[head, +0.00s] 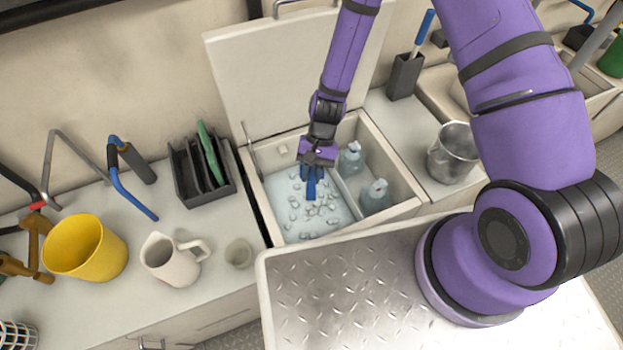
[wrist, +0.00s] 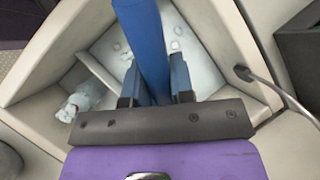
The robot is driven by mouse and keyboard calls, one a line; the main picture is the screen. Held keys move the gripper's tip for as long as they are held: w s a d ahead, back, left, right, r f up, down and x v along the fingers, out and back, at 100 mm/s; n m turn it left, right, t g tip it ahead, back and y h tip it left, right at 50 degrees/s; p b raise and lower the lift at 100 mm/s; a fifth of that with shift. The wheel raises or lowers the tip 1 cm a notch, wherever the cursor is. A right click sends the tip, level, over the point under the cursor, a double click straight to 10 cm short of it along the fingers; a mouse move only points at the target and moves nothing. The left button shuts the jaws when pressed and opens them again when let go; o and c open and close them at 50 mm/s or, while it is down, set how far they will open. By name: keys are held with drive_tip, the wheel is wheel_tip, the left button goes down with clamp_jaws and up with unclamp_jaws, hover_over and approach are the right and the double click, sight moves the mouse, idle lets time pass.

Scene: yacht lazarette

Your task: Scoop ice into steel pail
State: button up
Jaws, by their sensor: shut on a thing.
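My gripper (head: 311,172) reaches down into the open ice box and is shut on the blue handle of the scoop (head: 311,188). In the wrist view the blue handle (wrist: 147,45) stands between the fingers and runs down into the box. The scoop's bowl cannot be made out. Loose ice cubes (head: 296,213) lie on the pale floor of the box's left compartment; a few show in the wrist view (wrist: 176,45). The steel pail (head: 453,155) stands upright on the counter to the right of the box. What is inside it cannot be told.
The box's raised lid (head: 265,80) leans behind it. Two bottles (head: 376,195) stand in the right compartment, past a divider. A yellow bucket (head: 85,248), a white jug (head: 172,259) and a grey rack (head: 200,172) stand left. A blue-handled brush in a dark holder (head: 404,76) stands behind the pail.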

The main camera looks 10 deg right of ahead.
wheel_tip(320, 180, up, 12)
idle(0.9)
idle(0.4)
